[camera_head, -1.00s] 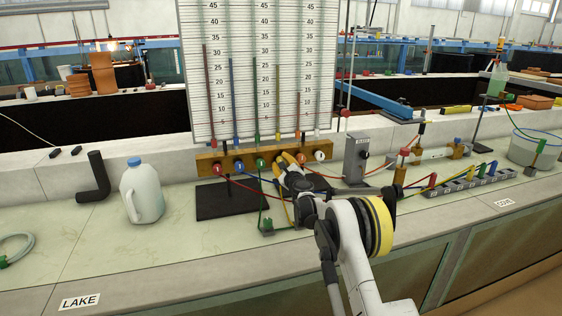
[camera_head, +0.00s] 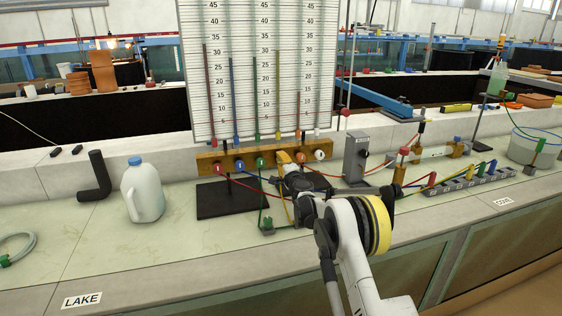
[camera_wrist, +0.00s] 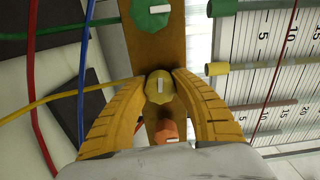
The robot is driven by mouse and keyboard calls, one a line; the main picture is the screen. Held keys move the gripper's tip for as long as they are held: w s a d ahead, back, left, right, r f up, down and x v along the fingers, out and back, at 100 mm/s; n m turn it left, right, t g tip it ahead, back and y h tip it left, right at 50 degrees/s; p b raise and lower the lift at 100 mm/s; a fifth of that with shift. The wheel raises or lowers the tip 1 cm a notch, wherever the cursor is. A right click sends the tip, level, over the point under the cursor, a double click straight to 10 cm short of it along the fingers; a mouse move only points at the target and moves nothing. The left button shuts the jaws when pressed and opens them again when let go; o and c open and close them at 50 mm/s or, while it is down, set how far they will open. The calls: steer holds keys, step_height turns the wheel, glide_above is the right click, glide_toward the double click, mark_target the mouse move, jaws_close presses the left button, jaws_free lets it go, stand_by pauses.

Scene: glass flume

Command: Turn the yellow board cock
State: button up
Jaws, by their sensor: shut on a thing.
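The yellow board cock (camera_wrist: 158,93) shows in the wrist view between the two yellow fingers of my gripper (camera_wrist: 160,90), which are shut on it. Its white mark runs along the board, while the marks on the green cock (camera_wrist: 145,22) and the orange cock (camera_wrist: 165,128) run across it. In the head view my gripper (camera_head: 285,160) is at the wooden board (camera_head: 208,163), between the green cock (camera_head: 261,163) and the orange cock (camera_head: 301,157). There the fingers hide the yellow cock.
The red cock (camera_head: 218,169), blue cock (camera_head: 239,166) and white cock (camera_head: 320,155) share the board. Coloured tubes hang below. A grey box (camera_head: 356,158) stands to the right. A jug (camera_head: 142,192) stands to the left, with clear bench in front.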

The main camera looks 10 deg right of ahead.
steer(key=shift+n, duration=0.5)
stand_by(0.3)
steer(key=o, duration=1.2)
steer(key=s, duration=1.2)
steer(key=shift+d, duration=0.45)
